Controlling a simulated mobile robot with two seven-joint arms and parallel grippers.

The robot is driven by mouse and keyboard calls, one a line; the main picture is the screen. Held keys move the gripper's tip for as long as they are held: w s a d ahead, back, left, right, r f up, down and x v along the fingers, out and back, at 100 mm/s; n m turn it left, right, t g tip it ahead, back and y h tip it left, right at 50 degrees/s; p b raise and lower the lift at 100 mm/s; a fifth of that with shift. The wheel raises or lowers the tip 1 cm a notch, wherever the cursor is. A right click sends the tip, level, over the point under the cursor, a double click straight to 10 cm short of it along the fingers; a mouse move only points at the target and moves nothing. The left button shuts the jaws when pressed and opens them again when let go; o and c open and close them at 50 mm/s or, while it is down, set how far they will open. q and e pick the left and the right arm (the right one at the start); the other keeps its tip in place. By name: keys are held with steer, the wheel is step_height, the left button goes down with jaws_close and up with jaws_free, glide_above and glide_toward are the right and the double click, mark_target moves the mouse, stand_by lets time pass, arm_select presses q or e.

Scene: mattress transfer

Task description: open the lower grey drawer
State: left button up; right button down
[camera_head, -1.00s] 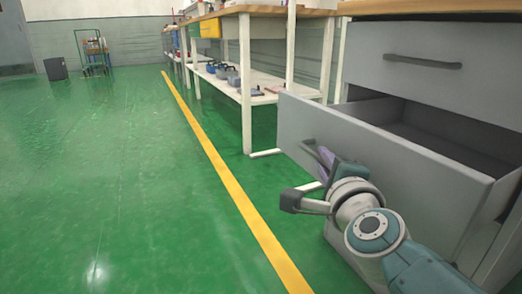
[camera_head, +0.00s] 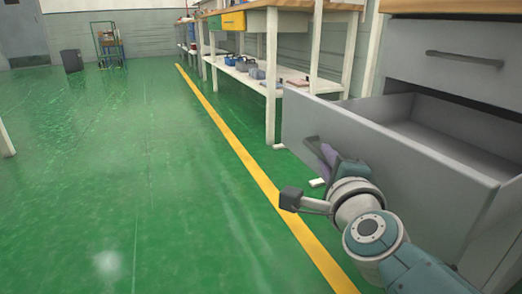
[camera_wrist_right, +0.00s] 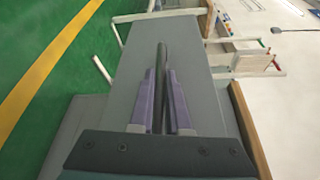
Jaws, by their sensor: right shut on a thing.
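The lower grey drawer (camera_head: 420,178) stands pulled well out of its cabinet in the head view, its inside empty where it shows. My right gripper (camera_head: 322,150) is at the drawer's front, shut on the dark bar handle (camera_head: 312,145). In the right wrist view the two purple fingers of my right gripper (camera_wrist_right: 161,100) lie on either side of the handle (camera_wrist_right: 161,55), against the grey drawer front (camera_wrist_right: 195,75). My left gripper is not in view.
The upper grey drawer (camera_head: 450,65) above is shut. White-legged workbenches (camera_head: 270,80) stand behind it. A bin (camera_head: 71,61) and a trolley (camera_head: 108,45) stand far off.

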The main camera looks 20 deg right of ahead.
steer(key=c, duration=0.9)
jaws_free()
steer(key=shift+s, duration=0.1)
steer(key=shift+s+a+r+p, duration=0.1)
steer(key=shift+s+r+p, duration=0.05)
steer(key=shift+s+p, duration=0.15)
steer(key=p+v, duration=0.3)
steer(key=v, duration=0.6)
steer(key=shift+s+p, duration=0.1)
steer(key=shift+p, duration=0.3)
